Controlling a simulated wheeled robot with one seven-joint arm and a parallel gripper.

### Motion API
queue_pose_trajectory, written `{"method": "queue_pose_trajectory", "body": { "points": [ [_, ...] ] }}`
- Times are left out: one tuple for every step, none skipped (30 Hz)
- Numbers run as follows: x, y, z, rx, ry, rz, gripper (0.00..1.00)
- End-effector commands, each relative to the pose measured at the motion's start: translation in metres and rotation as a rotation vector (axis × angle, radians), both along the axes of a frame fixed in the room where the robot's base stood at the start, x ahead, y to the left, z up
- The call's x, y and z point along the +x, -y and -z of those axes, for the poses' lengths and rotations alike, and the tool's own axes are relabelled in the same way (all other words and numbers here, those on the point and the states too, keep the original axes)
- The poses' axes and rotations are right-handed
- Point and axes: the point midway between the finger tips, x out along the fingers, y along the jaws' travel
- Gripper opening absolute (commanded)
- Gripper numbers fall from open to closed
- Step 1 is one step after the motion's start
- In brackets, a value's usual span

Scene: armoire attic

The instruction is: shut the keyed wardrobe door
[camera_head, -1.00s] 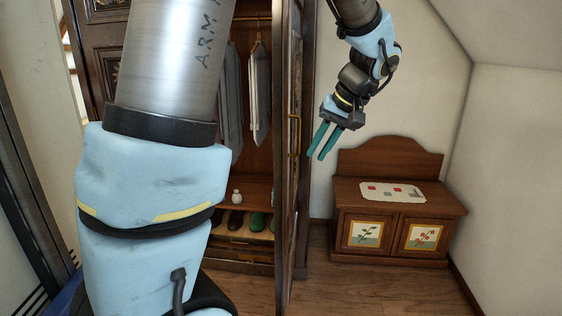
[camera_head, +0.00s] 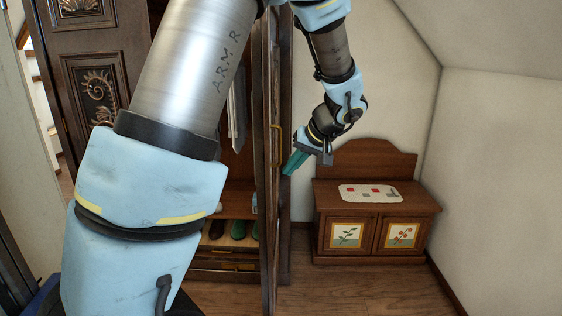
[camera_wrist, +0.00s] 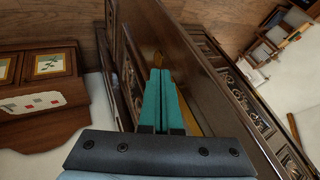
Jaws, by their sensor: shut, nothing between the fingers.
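The wardrobe has two open doors. The right door (camera_head: 268,215) stands swung out, seen nearly edge-on, with a brass handle (camera_head: 277,148) on its right-hand face. The left door (camera_head: 90,85) is dark with carved panels. I cannot make out a key on either. My gripper (camera_head: 293,163) has its teal fingers together and empty, just right of the right door near the handle. In the wrist view my gripper (camera_wrist: 164,78) points along a dark door face (camera_wrist: 190,55), with brass partly hidden behind the fingers. Contact cannot be told.
A low wooden chest (camera_head: 365,205) with painted tiles and a cloth stands against the back wall, right of the wardrobe. Wooden floor (camera_head: 350,288) lies clear in front of it. Shoes (camera_head: 238,228) and hanging clothes are inside the wardrobe. My arm hides much of it.

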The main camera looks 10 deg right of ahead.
Motion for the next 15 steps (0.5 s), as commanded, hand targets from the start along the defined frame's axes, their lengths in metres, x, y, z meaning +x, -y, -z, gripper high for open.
{"method": "queue_pose_trajectory", "body": {
  "points": [
    [0.001, -0.008, -0.004, -0.001, -0.001, -0.002, 0.00],
    [0.002, -0.011, -0.004, -0.001, 0.000, -0.003, 0.00],
    [0.003, -0.015, -0.004, 0.000, 0.000, -0.002, 0.00],
    [0.003, -0.018, -0.004, 0.000, 0.000, -0.002, 0.00],
    [0.003, -0.020, -0.003, -0.001, 0.000, -0.002, 0.00],
    [0.004, -0.022, -0.003, -0.002, 0.000, -0.002, 0.00],
    [0.004, -0.023, -0.002, -0.002, 0.001, -0.001, 0.00],
    [0.004, -0.024, -0.002, -0.002, 0.001, -0.001, 0.00],
    [0.004, -0.024, -0.002, -0.002, 0.001, -0.001, 0.00],
    [0.004, -0.025, -0.002, -0.002, 0.001, -0.001, 0.00],
    [0.004, -0.025, -0.002, -0.002, 0.001, -0.001, 0.00],
    [0.005, -0.025, -0.001, -0.003, 0.000, -0.001, 0.00],
    [0.004, -0.025, -0.001, -0.003, 0.000, -0.001, 0.00],
    [0.004, -0.025, -0.001, -0.003, 0.000, -0.001, 0.00],
    [0.004, -0.025, -0.001, -0.002, 0.001, -0.001, 0.00]
  ]
}}
